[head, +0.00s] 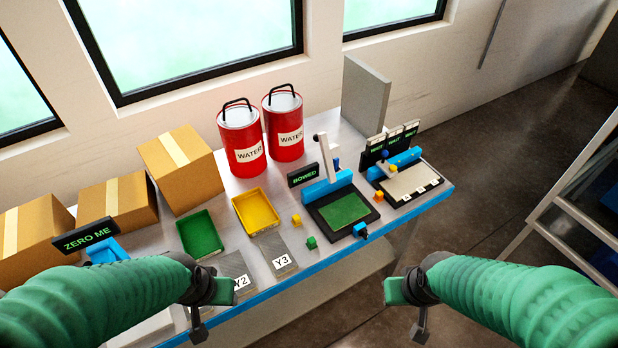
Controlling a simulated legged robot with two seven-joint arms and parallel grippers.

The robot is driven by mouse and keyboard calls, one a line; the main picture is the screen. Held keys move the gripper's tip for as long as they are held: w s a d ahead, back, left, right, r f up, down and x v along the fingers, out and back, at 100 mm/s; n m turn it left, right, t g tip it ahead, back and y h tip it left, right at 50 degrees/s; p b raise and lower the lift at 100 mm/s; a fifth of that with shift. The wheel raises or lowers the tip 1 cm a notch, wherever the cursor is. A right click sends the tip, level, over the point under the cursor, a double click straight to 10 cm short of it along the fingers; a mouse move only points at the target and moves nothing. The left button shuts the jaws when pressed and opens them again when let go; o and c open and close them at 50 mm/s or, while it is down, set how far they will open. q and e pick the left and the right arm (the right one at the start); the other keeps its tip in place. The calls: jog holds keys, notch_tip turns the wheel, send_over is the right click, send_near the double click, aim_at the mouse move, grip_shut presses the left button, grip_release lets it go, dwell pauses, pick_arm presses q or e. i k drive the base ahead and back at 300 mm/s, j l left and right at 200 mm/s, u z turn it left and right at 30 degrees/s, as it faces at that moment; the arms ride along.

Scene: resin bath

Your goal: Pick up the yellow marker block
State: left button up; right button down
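A small yellow block (296,220) stands on the table to the right of the yellow tray (256,211). My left gripper (222,291) is near the table's front edge, over the plate marked Y2, left of and apart from both yellow blocks. My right gripper (397,291) is in front of the table, apart from everything. Neither gripper visibly holds anything; their finger gaps are not clear.
A green block (312,242) and a blue block (360,231) stand near the front edge. A green tray (200,235), red water cans (284,128), cardboard boxes (180,168) and a BOWED sign (303,175) surround them. A ladder-like frame (580,215) stands at the right.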

aim_at(296, 221)
jog(key=u, duration=0.6)
jog(key=i+l+u, duration=0.1)
jog(key=l+u, duration=0.15)
jog(key=u, duration=0.2)
jog(key=l+u, duration=0.25)
jog(key=u, duration=0.2)
jog(key=l+u, duration=0.25)
jog(key=u, duration=0.2)
jog(key=l+u, duration=0.3)
jog(key=u, duration=0.15)
jog(key=k+l+u, duration=0.1)
jog(key=l, duration=0.35)
jog(key=k+l, duration=0.15)
jog(key=l, duration=0.25)
jog(key=k+l+u, duration=0.15)
jog(key=l, duration=0.25)
